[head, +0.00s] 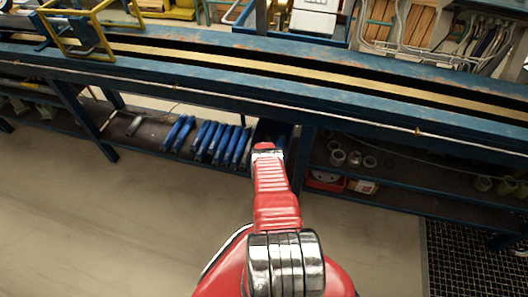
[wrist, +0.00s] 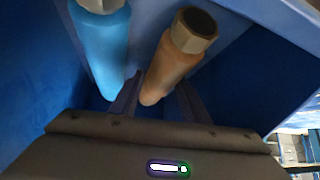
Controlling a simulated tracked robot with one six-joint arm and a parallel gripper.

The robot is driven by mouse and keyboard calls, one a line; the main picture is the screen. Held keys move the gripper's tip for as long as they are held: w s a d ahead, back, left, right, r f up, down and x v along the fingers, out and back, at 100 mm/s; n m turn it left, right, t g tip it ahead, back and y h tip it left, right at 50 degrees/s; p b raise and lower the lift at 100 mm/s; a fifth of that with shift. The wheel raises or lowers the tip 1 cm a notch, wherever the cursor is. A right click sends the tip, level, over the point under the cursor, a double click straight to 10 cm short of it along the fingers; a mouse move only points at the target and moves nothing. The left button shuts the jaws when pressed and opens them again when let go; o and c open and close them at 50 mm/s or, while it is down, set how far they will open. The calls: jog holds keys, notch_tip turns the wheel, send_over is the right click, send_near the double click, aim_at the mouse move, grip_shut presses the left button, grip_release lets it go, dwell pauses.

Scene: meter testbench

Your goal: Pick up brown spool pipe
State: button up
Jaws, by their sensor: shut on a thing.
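The brown spool pipe (wrist: 172,66) shows in the wrist view, with a grey-brown hexagonal end that has a dark opening. It leans up to the right inside a blue-walled space. My gripper (wrist: 160,92) has one finger on each side of its lower part and is shut on it. A light blue pipe (wrist: 103,45) with a similar end stands close by on the left, apart from the brown one. In the head view my red arm reaches to the bench's lower shelf and hides the brown pipe and the fingers.
Blue walls (wrist: 255,75) close in around the pipes. In the head view, the long blue bench (head: 380,120) runs across above the shelf. Several blue parts (head: 210,140) lie left of my arm, and pale round fittings (head: 354,158) sit to the right. The floor in front is clear.

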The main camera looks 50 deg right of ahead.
grip_shut()
jog(key=shift+r, duration=0.1)
jog(key=shift+d+r, duration=0.1)
dwell(0.4)
jog(key=shift+r, duration=4.9)
